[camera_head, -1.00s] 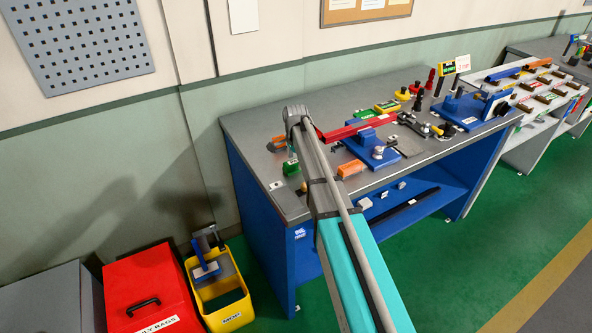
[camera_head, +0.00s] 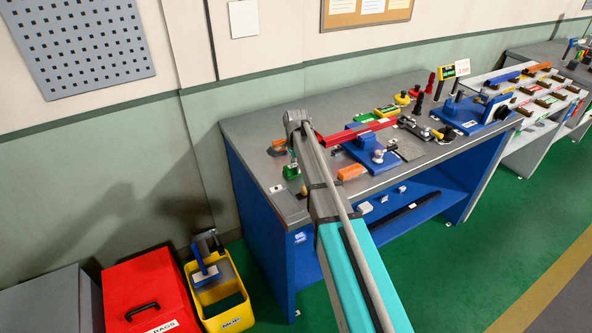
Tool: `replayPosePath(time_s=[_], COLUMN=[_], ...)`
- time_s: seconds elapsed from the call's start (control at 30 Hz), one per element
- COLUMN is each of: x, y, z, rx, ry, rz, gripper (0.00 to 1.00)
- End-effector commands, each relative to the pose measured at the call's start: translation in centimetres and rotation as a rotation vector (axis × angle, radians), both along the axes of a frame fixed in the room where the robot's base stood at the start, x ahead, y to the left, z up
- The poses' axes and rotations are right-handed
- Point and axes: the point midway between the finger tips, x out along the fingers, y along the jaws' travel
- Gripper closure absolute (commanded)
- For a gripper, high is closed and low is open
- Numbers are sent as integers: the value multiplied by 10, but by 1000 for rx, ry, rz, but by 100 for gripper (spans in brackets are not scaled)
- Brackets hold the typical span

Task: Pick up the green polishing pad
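A small green block (camera_head: 291,172), which may be the green polishing pad, sits near the left end of the grey-topped workbench (camera_head: 262,170). My arm passes just to its right and hides part of the bench there. Another green item (camera_head: 365,117) lies farther back on the bench, beside a yellow one; I cannot tell what it is. My arm reaches up from the bottom to a grey joint above the bench. My gripper is hidden or too small to make out.
An orange block (camera_head: 351,172) and a blue fixture (camera_head: 366,150) with a red bar (camera_head: 350,134) crowd the bench right of my arm. A red bin (camera_head: 146,290) and yellow mop bucket (camera_head: 225,308) stand on the floor at left. Green floor at right is clear.

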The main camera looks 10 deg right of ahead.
Motion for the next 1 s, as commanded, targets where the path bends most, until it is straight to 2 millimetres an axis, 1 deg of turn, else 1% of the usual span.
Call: replayPosePath(time_s=[0.03,0.17,0.2,0.47,0.67,0.87,1.0], x=[0,0,0,0,0,0,0], y=[0,0,0,0,0,0,0], z=[0,0,0,1,5,17,30], rx=[0,0,0,0,0,0,0], ry=[0,0,0,0,0,0,0], rz=[0,0,0,0,0,0,0], gripper=[71,95,98,98,98,98,98])
